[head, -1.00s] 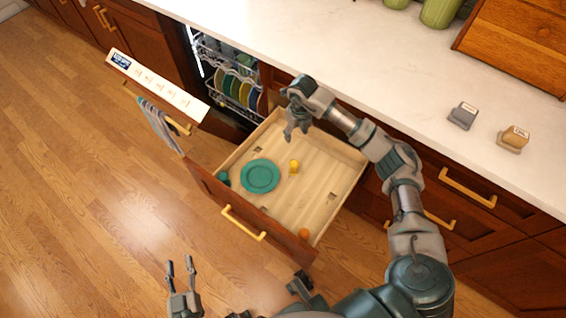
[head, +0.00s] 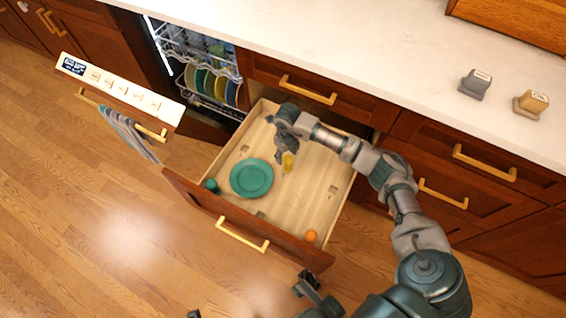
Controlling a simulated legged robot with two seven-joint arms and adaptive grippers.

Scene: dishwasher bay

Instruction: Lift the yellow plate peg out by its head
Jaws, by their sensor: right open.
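The yellow plate peg (head: 288,163) stands in the open wooden drawer (head: 325,185), just right of a teal plate (head: 251,178). My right gripper (head: 283,154) reaches down into the drawer from the counter side. It is open, with its fingertips right at the peg's head; part of the peg is hidden behind them. I cannot tell whether they touch it. Only a tip of my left gripper (head: 194,314) shows at the bottom edge, so its jaws cannot be judged.
An orange knob-like piece (head: 311,236) and a teal piece (head: 211,185) sit in the drawer's corners. The dishwasher rack (head: 213,85) with several coloured plates is behind left. A striped towel (head: 128,132) hangs on the dishwasher door. Two small blocks stand on the counter (head: 400,80).

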